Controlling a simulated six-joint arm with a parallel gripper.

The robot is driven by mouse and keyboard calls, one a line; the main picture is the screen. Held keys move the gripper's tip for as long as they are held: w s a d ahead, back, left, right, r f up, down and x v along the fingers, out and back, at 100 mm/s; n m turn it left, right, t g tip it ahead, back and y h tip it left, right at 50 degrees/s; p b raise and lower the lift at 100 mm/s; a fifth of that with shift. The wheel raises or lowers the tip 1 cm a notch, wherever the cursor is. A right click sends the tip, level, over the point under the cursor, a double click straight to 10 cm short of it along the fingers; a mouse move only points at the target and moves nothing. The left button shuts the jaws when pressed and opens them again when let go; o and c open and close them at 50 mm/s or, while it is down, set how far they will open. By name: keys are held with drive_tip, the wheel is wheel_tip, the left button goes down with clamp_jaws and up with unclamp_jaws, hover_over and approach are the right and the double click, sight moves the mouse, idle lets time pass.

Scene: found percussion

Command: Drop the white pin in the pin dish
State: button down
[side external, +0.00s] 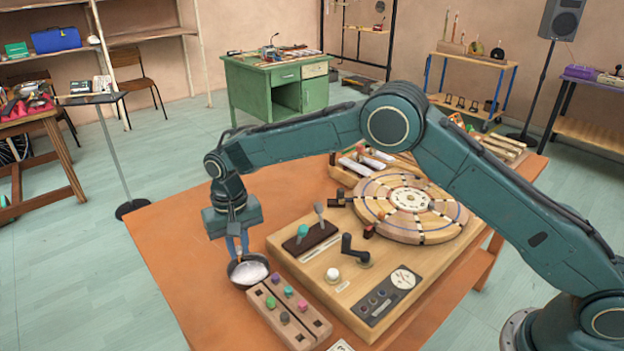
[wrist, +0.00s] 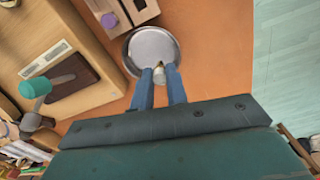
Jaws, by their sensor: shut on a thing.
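The pin dish (side external: 258,271) is a round, shallow metal bowl with a dark outside, standing on the orange table left of the wooden console. It also shows in the wrist view (wrist: 150,44), just beyond my fingertips. My gripper (side external: 238,257) points down with its blue fingers over the far rim of the dish. In the wrist view my gripper (wrist: 160,76) is shut on the white pin (wrist: 159,74), a small pale piece between the fingertips. The pin overlaps the dish's near rim in that view. In the side view the pin is hard to make out.
A wooden peg block (side external: 284,326) with several coloured pegs stands close beside the dish. The console (side external: 343,287) carries levers, a black crank (side external: 354,250) and a white knob (side external: 332,274). A round wooden wheel (side external: 410,204) lies behind. Table left of the dish is clear.

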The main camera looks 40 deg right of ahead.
drive_tip(key=shift+f, duration=1.25)
drive_tip(key=c, duration=1.3)
unclamp_jaws()
drive_tip(key=shift+r, duration=0.1)
wheel_tip(320, 180, up, 14)
drive_tip(key=shift+f, duration=0.15)
